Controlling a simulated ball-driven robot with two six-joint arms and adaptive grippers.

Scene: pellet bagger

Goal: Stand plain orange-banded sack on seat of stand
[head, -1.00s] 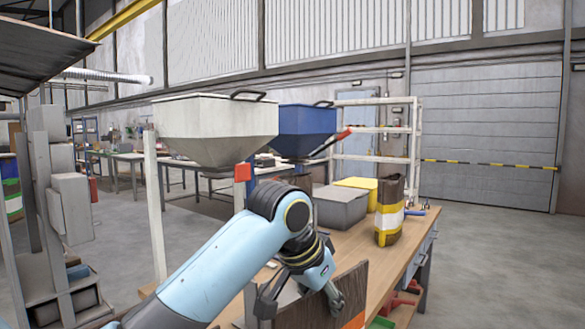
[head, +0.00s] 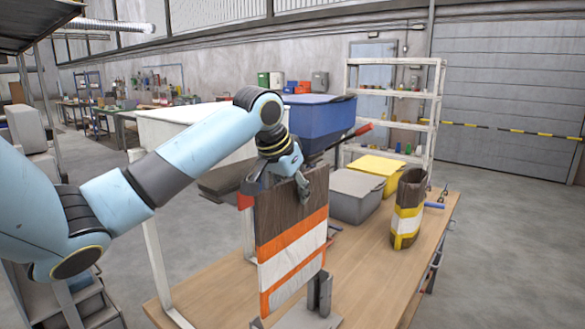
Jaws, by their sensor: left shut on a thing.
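The orange-banded sack (head: 292,255) is a flat dark brown bag with orange and white bands. My left gripper (head: 278,182) is shut on its top edge, and the sack hangs upright below it. A grey metal stand (head: 319,298) shows at the sack's lower right, with its base plate (head: 309,319) on the bench. The sack hides part of the stand, and I cannot tell whether its bottom touches the seat. My right gripper is not in view.
A brown sack with yellow and white bands (head: 406,212) stands farther back on the wooden bench (head: 385,262). A grey bin (head: 353,197) and a yellow bin (head: 378,167) are behind. Bench right of the stand is clear.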

